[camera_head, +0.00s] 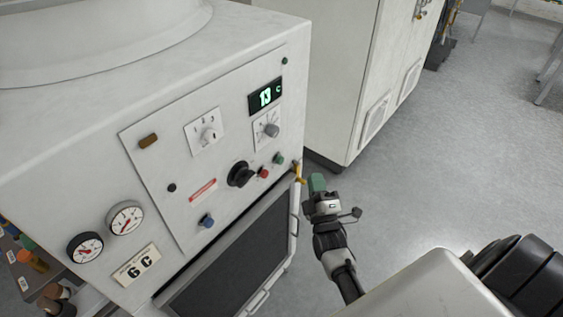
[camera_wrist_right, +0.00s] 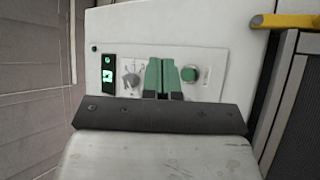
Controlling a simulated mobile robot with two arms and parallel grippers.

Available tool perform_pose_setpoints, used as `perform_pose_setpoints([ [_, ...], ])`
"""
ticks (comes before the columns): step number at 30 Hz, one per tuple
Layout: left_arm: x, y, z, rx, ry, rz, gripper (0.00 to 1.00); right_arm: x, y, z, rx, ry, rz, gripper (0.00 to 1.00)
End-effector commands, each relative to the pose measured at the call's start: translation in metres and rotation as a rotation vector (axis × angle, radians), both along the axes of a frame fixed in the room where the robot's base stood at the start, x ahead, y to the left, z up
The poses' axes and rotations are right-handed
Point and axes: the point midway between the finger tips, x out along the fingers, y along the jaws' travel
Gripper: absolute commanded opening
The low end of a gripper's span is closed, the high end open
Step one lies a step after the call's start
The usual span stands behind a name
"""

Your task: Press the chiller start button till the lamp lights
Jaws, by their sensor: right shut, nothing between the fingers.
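The chiller's white front panel (camera_head: 180,165) carries a green button (camera_head: 279,159) near its right edge, with a red button (camera_head: 264,173) just below left of it. A small dark green lamp (camera_head: 285,61) sits at the panel's top corner and does not look lit. My right gripper (camera_head: 317,183) is shut and empty, in front of and right of the panel, apart from it in the head view. In the right wrist view its green fingers (camera_wrist_right: 162,77) stand together just left of the green button (camera_wrist_right: 189,73). Button labels are unreadable. My left gripper is out of view.
A lit display (camera_head: 265,96) reads about 13. Knobs, a black rotary switch (camera_head: 240,174), a blue button (camera_head: 206,220) and two gauges (camera_head: 125,217) share the front. A yellow piece (camera_wrist_right: 285,20) juts near the panel.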

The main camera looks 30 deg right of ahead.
Motion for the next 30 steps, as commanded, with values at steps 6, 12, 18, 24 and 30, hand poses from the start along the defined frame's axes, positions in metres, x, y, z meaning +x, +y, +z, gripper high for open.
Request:
perform_pose_setpoints([
  [6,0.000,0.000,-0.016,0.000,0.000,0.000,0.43,0.031,0.013,-0.003,0.003,-0.003,0.001,0.00],
  [12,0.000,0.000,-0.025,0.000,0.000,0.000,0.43,0.053,0.022,-0.002,0.002,-0.001,0.001,0.00],
  [18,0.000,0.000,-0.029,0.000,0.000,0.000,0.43,0.064,0.027,-0.001,0.002,0.000,0.001,0.00],
  [24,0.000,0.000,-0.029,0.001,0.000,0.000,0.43,0.066,0.027,0.000,0.001,0.002,0.001,0.00],
  [30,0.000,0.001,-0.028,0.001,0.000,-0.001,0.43,0.065,0.027,0.000,0.001,0.002,0.001,0.00],
])
